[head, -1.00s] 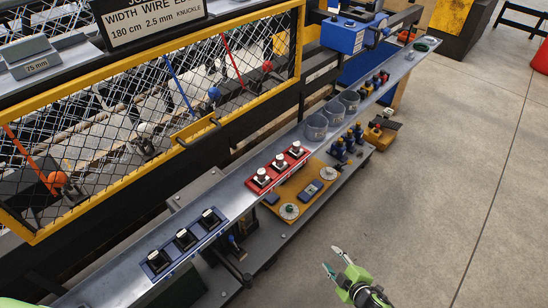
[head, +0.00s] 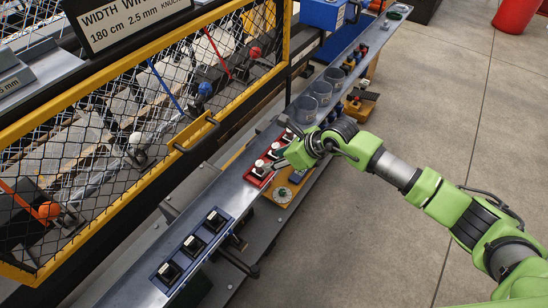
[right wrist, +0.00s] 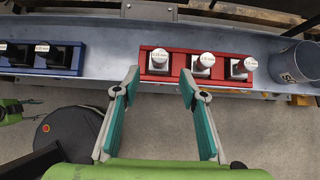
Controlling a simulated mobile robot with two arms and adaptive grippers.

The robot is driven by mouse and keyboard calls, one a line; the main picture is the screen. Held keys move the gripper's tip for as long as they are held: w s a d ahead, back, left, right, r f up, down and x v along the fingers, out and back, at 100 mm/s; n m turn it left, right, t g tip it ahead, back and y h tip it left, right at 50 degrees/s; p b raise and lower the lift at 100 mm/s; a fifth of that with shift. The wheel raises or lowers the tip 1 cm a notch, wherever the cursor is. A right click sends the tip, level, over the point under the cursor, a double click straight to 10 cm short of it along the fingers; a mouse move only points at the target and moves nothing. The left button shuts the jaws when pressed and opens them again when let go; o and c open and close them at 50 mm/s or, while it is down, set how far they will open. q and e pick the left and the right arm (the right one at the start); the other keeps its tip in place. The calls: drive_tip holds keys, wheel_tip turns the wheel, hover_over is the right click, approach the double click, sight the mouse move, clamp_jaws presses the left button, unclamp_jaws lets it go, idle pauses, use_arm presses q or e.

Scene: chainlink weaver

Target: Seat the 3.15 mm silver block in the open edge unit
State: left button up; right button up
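The red tray (right wrist: 231,86) holds three blocks with round white labelled tops on the steel shelf. The leftmost block (right wrist: 158,66) seems to read 3.15 mm; in the head view it is the nearest one (head: 259,168). My right gripper (right wrist: 158,86) is open and empty. Its two fingers point at this block from the front, with the block just beyond and between the tips. In the head view my right gripper (head: 279,162) is beside the red tray. I cannot make out which part is the open edge unit. My left gripper is not clearly seen.
A blue tray (head: 176,247) with three dark blocks lies nearer on the shelf (head: 232,185). Grey cups (head: 304,109) stand beyond the red tray. The yellow-framed mesh guard (head: 110,102) rises behind the shelf.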

sight(261, 164)
drive_tip(key=b+x, duration=0.6)
drive_tip(key=x, duration=0.2)
drive_tip(key=shift+s+f, duration=0.1)
drive_tip(key=shift+s, duration=0.05)
drive_tip(key=shift+w+a+f+b, duration=0.3)
drive_tip(key=shift+a+f+b, duration=0.1)
drive_tip(key=shift+b, duration=0.5)
clamp_jaws()
drive_tip(key=shift+r, duration=0.2)
